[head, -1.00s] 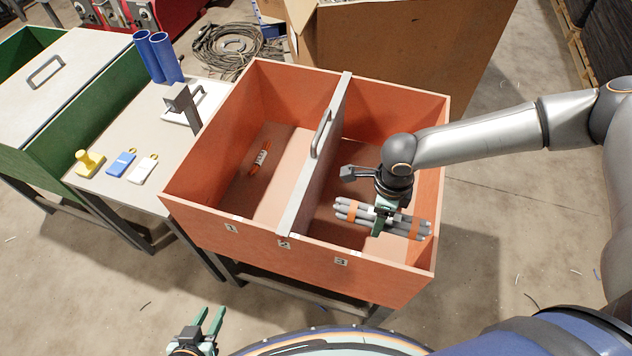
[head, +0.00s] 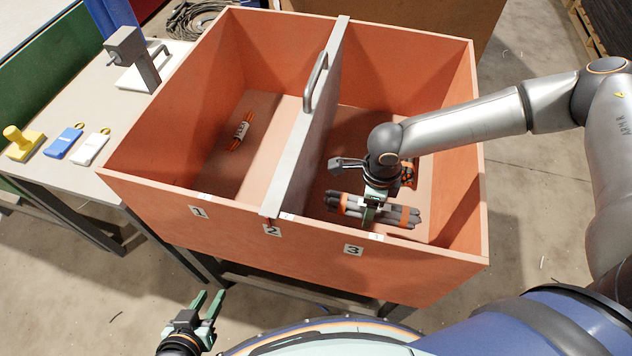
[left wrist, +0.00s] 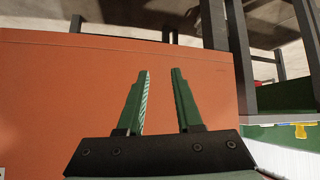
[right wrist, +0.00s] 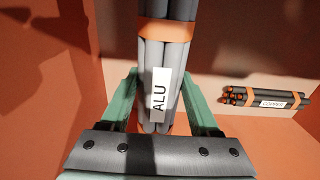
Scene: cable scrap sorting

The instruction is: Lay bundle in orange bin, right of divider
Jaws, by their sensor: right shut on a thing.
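The orange bin (head: 330,262) has a grey divider (head: 313,140) with a handle on top. My right gripper (head: 370,208) is shut on a bundle of grey rods (head: 404,216) with orange bands; its label reads ALU in the right wrist view (right wrist: 160,90). The bundle is inside the bin, right of the divider, roughly level. I cannot tell whether it touches the floor. A darker bundle with orange ends (head: 409,174), labelled COPPER in the right wrist view (right wrist: 266,99), lies behind it in the same compartment. My left gripper (head: 208,302) is open and empty in front of the bin.
An orange bundle (head: 240,134) with a white label lies left of the divider. Number plates 1, 2 and 3 mark the bin's front wall. A side table (head: 80,115) at left holds yellow, blue and white items and a grey post on a plate (head: 140,72).

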